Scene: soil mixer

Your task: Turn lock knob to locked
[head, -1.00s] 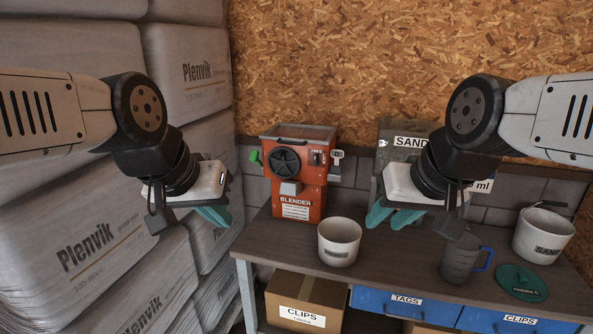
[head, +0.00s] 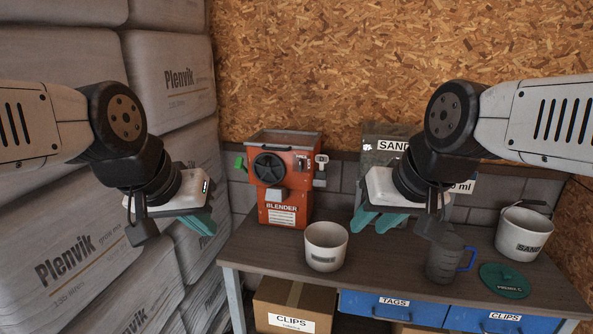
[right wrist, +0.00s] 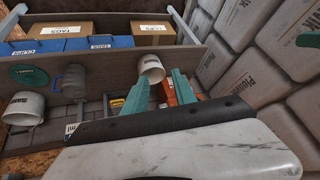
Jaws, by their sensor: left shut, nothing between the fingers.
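The orange blender (head: 285,205) stands upright at the back left of the bench. Its front carries a large black round knob (head: 270,168). A green part (head: 239,163) sticks out at its left side and a pale metal lever (head: 321,160) at its right. I cannot tell which of these is the lock knob. My left gripper (head: 204,227) is shut and empty, in front of and left of the blender, apart from it. My right gripper (head: 375,222) is open and empty, right of the blender; its two teal fingers stand apart in the right wrist view (right wrist: 158,95).
A white pot (head: 326,248) stands in front of the blender. A grey mug (head: 446,262), a green lid (head: 504,281) and a sand pot (head: 522,238) are at the right. A sand container (head: 380,150) stands behind my right gripper. Stacked bags (head: 85,200) fill the left.

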